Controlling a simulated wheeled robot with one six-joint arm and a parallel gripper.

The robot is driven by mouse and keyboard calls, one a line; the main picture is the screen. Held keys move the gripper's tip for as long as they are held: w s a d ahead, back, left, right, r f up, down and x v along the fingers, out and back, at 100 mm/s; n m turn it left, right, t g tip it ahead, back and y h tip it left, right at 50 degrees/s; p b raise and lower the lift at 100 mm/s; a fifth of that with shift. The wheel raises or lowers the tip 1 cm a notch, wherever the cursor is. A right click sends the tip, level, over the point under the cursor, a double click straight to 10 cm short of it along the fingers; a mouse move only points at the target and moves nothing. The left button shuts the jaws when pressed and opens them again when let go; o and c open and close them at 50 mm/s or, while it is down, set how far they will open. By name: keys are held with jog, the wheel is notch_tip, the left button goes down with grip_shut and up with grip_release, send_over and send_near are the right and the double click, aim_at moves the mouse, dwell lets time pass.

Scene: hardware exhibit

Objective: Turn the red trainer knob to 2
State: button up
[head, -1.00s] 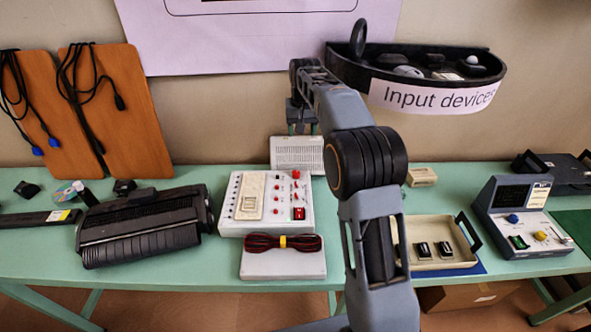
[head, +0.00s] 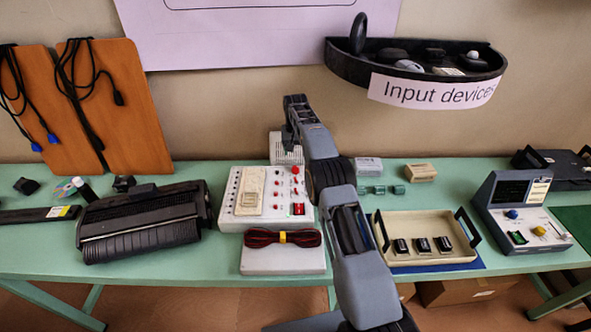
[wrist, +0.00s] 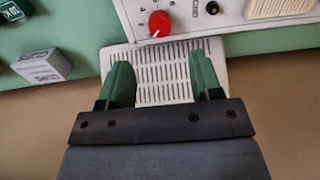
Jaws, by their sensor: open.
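The white trainer box (head: 228,205) stands on the green table, with a beige panel, several red parts and a red switch on its top. The red trainer knob (head: 295,170) is near its back right corner. In the wrist view the round red knob (wrist: 160,23) has a pale pointer mark and small printed marks around it, too small to read. My gripper (wrist: 163,72) is open, with two green fingers and nothing between them. It hangs above the vented grey box, apart from the knob. In the head view my gripper (head: 289,138) is behind the trainer, partly hidden.
The vented grey box (wrist: 163,92) stands against the trainer's back. A small black knob (wrist: 212,7) sits close beside the red knob. A red-and-black cable bundle (head: 283,238) lies in front. A beige tray (head: 425,220) with black parts stands right.

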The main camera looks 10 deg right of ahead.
aim_at(296, 168)
notch_tip(296, 168, down, 9)
jog(key=shift+r+p, duration=0.2)
jog(key=shift+p, duration=0.45)
jog(key=c, duration=0.9)
